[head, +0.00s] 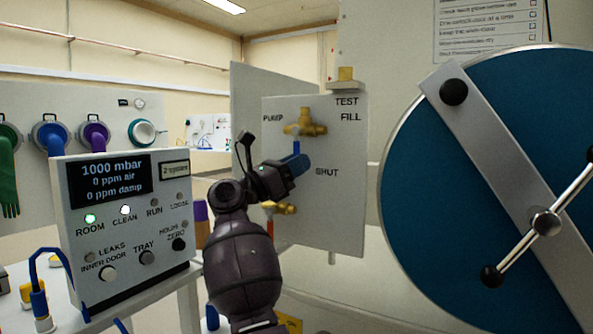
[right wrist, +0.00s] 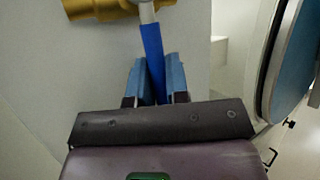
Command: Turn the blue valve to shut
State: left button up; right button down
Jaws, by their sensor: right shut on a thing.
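The blue valve has a brass body (head: 306,122) on the grey panel, and its blue lever (head: 296,146) hangs down from it. In the right wrist view the lever (right wrist: 152,48) runs down from the brass body (right wrist: 108,8) between my two fingers. My right gripper (head: 294,163) is shut on the lower part of the lever; the fingers also show in the right wrist view (right wrist: 154,82). The lever's lower end is hidden by the gripper. The label SHUT (head: 327,173) is below and right of the brass body. My left gripper is not in view.
A second brass valve (head: 286,208) with a red handle sits lower on the panel, partly behind my right arm. A large blue round door (head: 430,190) with a crossbar stands at the right. A display box (head: 125,225) stands at the left, near hanging gloves (head: 9,175).

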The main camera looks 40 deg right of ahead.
jog(key=shift+w+f, duration=0.1)
dwell(0.4)
jog(key=c, duration=1.1)
grip_release()
jog(key=shift+a, duration=0.1)
jog(key=shift+v, duration=5.4)
